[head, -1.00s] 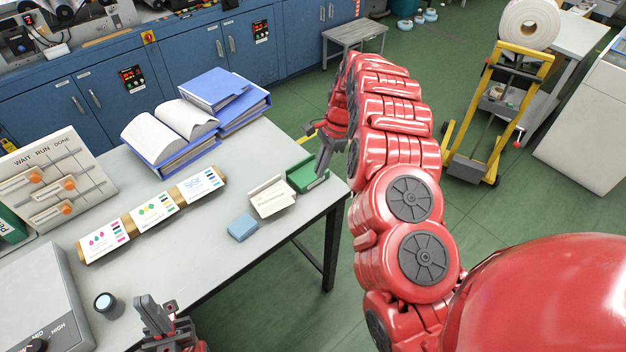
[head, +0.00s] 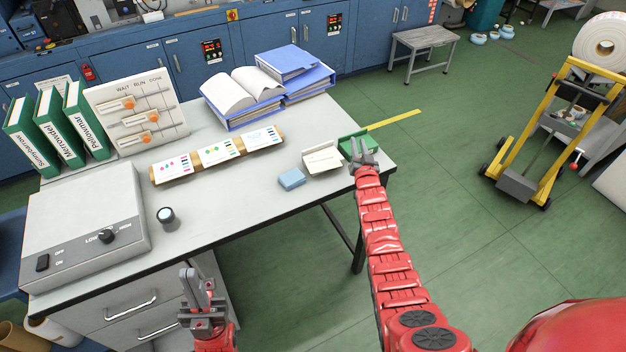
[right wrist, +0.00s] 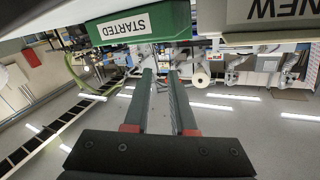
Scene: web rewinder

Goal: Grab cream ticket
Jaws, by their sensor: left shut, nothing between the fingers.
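A cream ticket (head: 323,160) with faint lines of print lies at a cream box (head: 317,147) near the right end of the table. A green box (head: 348,143) stands right beside it. My right gripper (head: 363,150) is at the green box, right of the ticket. Its two fingers are apart with nothing visible between them, as the right wrist view also shows (right wrist: 160,75). My left gripper (head: 196,282) is shut and empty in front of the table.
A blue block (head: 292,179) lies left of the ticket. Behind are a card strip (head: 242,147) and blue binders (head: 300,80). A WAIT RUN DONE board (head: 135,110), green binders (head: 45,130), a grey device (head: 85,225) and a small dark jar (head: 167,217) occupy the left.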

